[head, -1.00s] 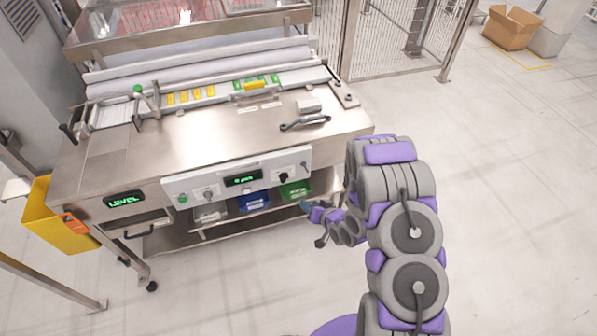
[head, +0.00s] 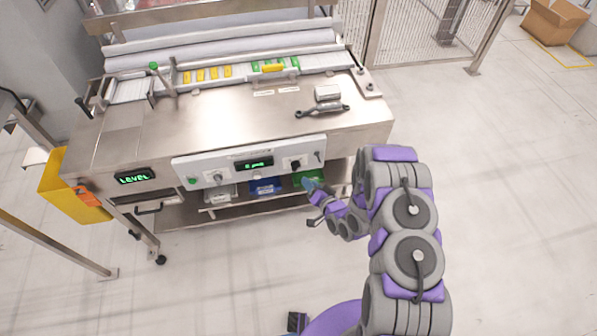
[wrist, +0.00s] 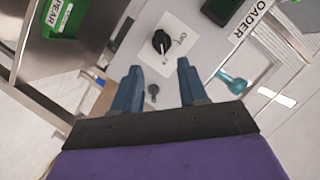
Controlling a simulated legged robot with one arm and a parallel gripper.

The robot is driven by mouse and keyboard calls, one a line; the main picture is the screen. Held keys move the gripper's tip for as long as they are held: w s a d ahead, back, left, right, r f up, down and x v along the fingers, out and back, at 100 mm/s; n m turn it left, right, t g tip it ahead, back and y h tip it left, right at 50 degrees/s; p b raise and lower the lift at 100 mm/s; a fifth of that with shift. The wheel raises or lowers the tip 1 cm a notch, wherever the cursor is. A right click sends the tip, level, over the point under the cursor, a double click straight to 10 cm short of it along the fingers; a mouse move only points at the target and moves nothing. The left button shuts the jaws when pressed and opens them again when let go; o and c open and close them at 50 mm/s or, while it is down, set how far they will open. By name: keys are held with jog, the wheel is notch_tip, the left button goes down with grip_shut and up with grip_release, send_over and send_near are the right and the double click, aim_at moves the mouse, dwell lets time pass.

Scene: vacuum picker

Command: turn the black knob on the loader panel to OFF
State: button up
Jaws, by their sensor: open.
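The loader panel (head: 222,170) is a pale strip on the front of the steel machine. The black knob (head: 295,164) is near its right end, right of the green display (head: 254,163). In the wrist view the knob (wrist: 161,42) sits on a white plate with a pale mark on its pointer; its printed labels are too small to read. My gripper (head: 310,185) is just below and right of the knob in the head view. In the wrist view my gripper (wrist: 158,75) has two blue fingers apart, nothing between them, the knob beyond their tips and not touched.
A small grey toggle (head: 318,156) is right of the knob. Green (head: 310,178) and blue (head: 266,186) bins are on the shelf below. A metal tool (head: 322,110) lies on the worktop.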

aim_at(297, 169)
jog(key=x, duration=0.4)
jog(key=b+x, duration=0.1)
jog(key=x, duration=0.4)
jog(key=shift+a+f, duration=0.1)
jog(key=shift+a, duration=0.35)
jog(key=shift+w, duration=0.1)
jog(key=shift+d, duration=0.5)
jog(key=shift+a, duration=0.25)
jog(key=c, duration=0.5)
jog(key=shift+d, duration=0.1)
grip_shut()
